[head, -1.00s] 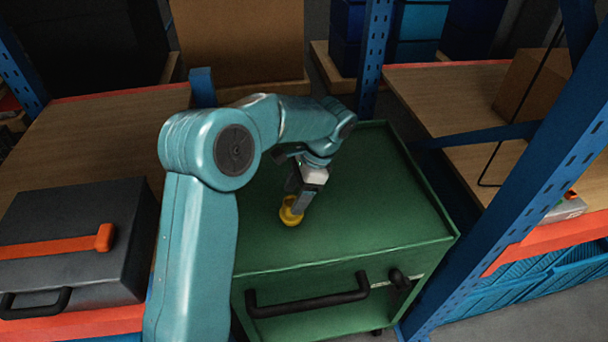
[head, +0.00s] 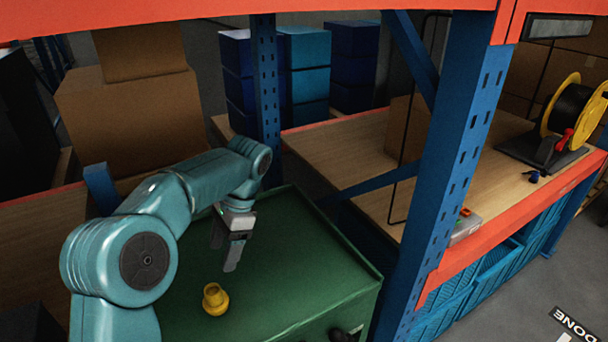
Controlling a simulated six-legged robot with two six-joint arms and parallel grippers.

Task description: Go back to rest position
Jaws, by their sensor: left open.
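My left gripper (head: 228,254) hangs from the teal arm over the green cabinet top, fingers pointing down. It is open and empty. A small yellow fitting (head: 215,299) stands on the green cabinet (head: 290,270), below and slightly left of the fingers, apart from them. My right gripper is not in view.
A blue rack post (head: 455,160) stands right of the cabinet, with orange beams (head: 490,232) along the shelf. The wooden shelf (head: 345,150) holds a yellow reel (head: 572,108) at the right. Cardboard boxes (head: 130,110) stand behind my arm. Grey floor is open at lower right.

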